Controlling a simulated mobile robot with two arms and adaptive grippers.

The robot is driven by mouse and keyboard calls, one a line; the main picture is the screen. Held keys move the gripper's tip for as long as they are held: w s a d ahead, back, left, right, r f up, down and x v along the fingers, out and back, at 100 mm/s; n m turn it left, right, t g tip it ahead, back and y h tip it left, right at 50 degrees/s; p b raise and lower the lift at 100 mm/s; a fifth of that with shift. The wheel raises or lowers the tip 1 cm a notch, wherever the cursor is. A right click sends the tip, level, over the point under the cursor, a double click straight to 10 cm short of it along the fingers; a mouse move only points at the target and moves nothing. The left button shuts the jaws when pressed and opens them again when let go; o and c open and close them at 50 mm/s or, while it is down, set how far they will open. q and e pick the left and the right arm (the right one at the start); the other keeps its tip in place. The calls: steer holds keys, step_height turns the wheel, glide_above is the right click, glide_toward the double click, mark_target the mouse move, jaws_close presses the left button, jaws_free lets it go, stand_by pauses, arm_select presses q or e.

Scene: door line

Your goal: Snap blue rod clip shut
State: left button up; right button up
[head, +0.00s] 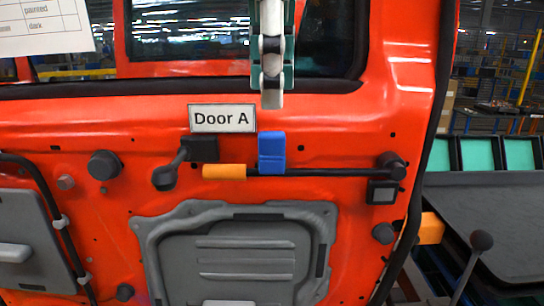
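The blue rod clip (272,150) sits on the red door panel, at the left part of a thin black rod (330,172). Its body rises above the rod and its lower edge meets it. I cannot tell from here whether the clip is open or shut. An orange sleeve (224,171) is at the rod's left end. My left gripper (272,98) points down from the top, in line above the clip and apart from it in the picture. It is seen edge-on, so its finger gap is hidden. My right gripper is out of view.
A "Door A" label (222,118) is left of the clip. A black lever with a knob (165,176) and a dark rod mount (392,165) stick out from the door. At right are an orange block (430,228) and a dark tabletop (490,215).

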mark_target(272, 133)
arm_select(q)
steer(key=f, duration=0.1)
steer(key=f+b, duration=0.1)
steer(key=f, duration=0.2)
steer(key=shift+w+f, duration=0.25)
steer(key=shift+f, duration=0.1)
steer(key=shift+f+b, duration=0.35)
steer(key=shift+w+f, duration=0.1)
steer(key=shift+f, duration=0.2)
jaws_close()
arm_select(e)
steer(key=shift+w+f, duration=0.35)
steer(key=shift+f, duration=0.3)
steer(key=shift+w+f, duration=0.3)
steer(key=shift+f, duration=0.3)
